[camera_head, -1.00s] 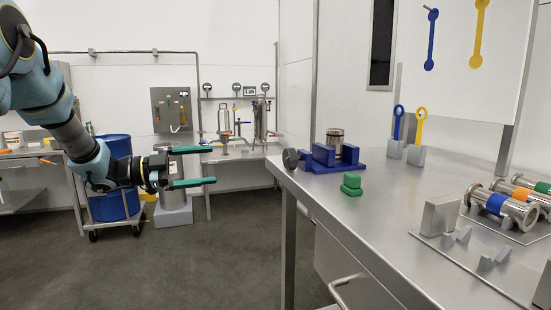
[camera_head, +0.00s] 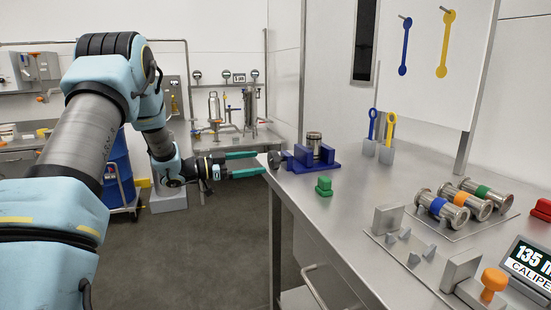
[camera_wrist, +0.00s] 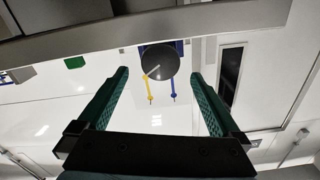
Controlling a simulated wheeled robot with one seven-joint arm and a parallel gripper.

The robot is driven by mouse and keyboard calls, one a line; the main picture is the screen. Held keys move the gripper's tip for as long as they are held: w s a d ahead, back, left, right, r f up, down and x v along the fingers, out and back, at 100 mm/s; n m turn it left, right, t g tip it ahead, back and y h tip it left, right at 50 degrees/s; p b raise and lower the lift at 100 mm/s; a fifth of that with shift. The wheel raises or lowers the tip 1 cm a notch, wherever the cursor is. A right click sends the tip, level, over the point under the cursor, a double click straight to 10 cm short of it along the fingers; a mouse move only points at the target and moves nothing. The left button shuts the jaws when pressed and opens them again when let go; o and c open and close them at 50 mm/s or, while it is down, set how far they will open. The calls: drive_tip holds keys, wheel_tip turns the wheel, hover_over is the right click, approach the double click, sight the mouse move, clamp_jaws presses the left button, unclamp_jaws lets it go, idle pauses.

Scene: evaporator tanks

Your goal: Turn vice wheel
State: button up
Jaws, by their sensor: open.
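The vice wheel (camera_head: 274,160) is a dark grey disc on the left side of the blue vice (camera_head: 325,163), at the bench's left corner. A metal cylinder (camera_head: 314,140) stands upright at the vice. My gripper (camera_head: 263,161) has two long green fingers, pointing right at the wheel. The fingers are open and empty, with their tips close to the wheel. In the wrist view the wheel (camera_wrist: 160,62) sits face-on in the gap between the fingertips (camera_wrist: 160,74), hiding part of the vice. I cannot tell whether the tips touch or overlap its rim.
The steel bench's front edge (camera_head: 300,225) runs beside and below the wheel. A green block (camera_head: 324,187) lies just in front of the vice. Blue and yellow tools (camera_head: 382,130) stand behind it. Several metal pipe pieces and a caliper display (camera_head: 530,265) lie on the right.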

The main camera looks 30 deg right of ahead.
sight(270, 160)
drive_tip(key=d, duration=0.4)
drive_tip(key=d+p, duration=0.1)
drive_tip(key=d, duration=0.1)
drive_tip(key=shift+s, duration=0.3)
drive_tip(key=c, duration=1.3)
drive_tip(key=shift+f+m+b, duration=0.25)
drive_tip(key=shift+m+b, duration=0.35)
drive_tip(key=shift+b, duration=0.6)
drive_tip(key=shift+r+m+b, duration=0.2)
drive_tip(key=shift+m+b, duration=0.45)
drive_tip(key=shift+m, duration=0.05)
drive_tip(key=o, duration=1.3)
